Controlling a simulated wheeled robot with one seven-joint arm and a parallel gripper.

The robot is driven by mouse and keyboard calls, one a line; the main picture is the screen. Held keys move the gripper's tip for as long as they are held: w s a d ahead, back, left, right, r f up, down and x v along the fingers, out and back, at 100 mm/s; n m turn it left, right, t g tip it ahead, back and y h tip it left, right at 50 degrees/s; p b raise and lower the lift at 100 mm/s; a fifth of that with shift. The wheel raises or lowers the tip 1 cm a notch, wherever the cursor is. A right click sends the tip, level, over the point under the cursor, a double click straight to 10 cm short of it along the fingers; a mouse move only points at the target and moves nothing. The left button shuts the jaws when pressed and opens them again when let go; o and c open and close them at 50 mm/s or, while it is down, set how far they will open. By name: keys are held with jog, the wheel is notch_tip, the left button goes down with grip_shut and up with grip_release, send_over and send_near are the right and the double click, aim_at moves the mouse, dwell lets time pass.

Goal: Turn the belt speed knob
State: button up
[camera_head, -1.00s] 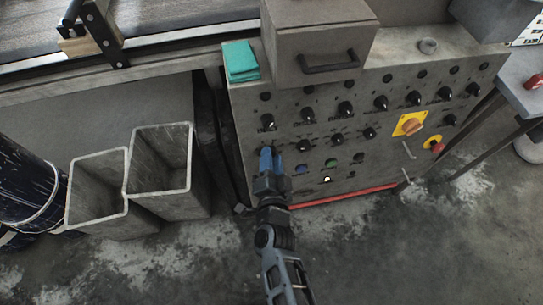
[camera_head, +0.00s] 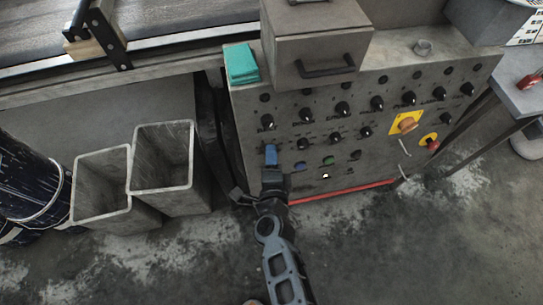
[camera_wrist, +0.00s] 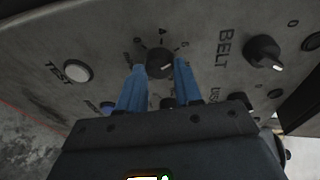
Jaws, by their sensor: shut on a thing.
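My gripper (camera_head: 271,155) is at the left end of the control panel (camera_head: 355,160), below the upper row of knobs. In the wrist view its two blue fingers (camera_wrist: 160,70) are shut on a round black knob (camera_wrist: 160,58) with a pale pointer mark and a number scale around it. This knob's label is partly hidden by a finger. The word BELT is printed between this knob and another black knob (camera_wrist: 263,52), which stands free. In the head view my gripper hides the held knob.
Several other black knobs, coloured buttons and a yellow-backed switch (camera_head: 405,123) are on the panel. Two open bins (camera_head: 163,158) stand left. The floor in front is clear.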

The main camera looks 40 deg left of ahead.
jog(key=shift+d+f, duration=0.1)
jog(key=shift+f, duration=0.05)
jog(key=o, duration=1)
jog(key=shift+p+v, duration=0.9)
jog(key=shift+v, duration=3)
jog(key=s+d+r+n+t+h, duration=0.1)
jog(key=s+d+r+h, duration=0.15)
jog(key=d, duration=0.55)
jog(key=s+d+r+n+t+h, duration=0.15)
jog(key=s+d, duration=0.25)
jog(key=d, duration=0.4)
jog(key=s+d+r+n+h, duration=0.1)
jog(key=s+d+r, duration=0.25)
jog(key=d, duration=0.55)
jog(key=s+d+r+n+h, duration=0.1)
jog(key=s+d+r+n, duration=0.1)
jog(key=s+d+r, duration=0.2)
jog(key=s+d+r+n+h, duration=0.2)
jog(key=s+d+r, duration=0.2)
jog(key=r, duration=0.4)
jog(key=s+d+r+n+h, duration=0.1)
jog(key=s+d+r+n, duration=0.1)
jog(key=s+d+r, duration=0.2)
jog(key=shift+s+d+r+t+h, duration=0.15)
jog(key=shift+d+r, duration=0.15)
jog(key=shift+r, duration=0.5)
jog(key=shift+d+r+t+h, duration=0.15)
jog(key=shift+d+r, duration=0.15)
jog(key=shift+r, duration=0.5)
